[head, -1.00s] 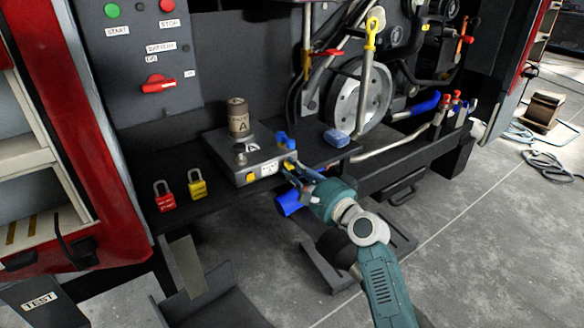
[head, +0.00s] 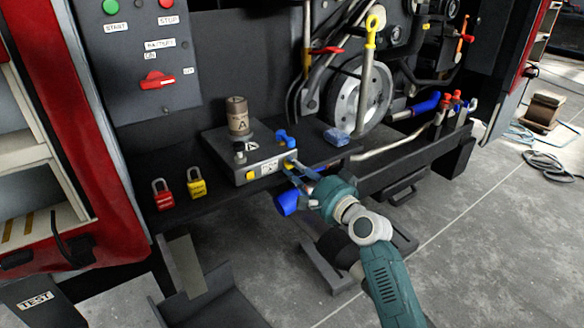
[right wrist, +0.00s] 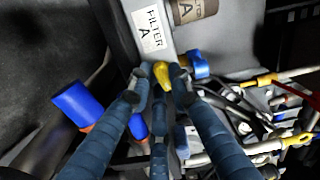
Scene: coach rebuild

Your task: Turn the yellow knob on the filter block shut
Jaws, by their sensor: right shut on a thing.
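The grey filter block (head: 268,172) sits on the dark shelf, with a brown canister marked A (head: 238,118) standing on it. The yellow knob (head: 290,162) is at the right end of its front face. It also shows in the right wrist view (right wrist: 161,72), near the FILTER A label (right wrist: 152,27). My right gripper (head: 295,169) reaches in from the lower right and is shut on the knob, its fingertips on either side of it. The fingers partly hide the knob in the head view. My left gripper is not in view.
A blue fitting (head: 285,138) sits on the block's right end. A blue pipe end (head: 287,202) hangs just below my fingers. Red (head: 163,195) and yellow (head: 196,183) padlocks are at left. A blue sponge-like block (head: 337,136) lies to the right.

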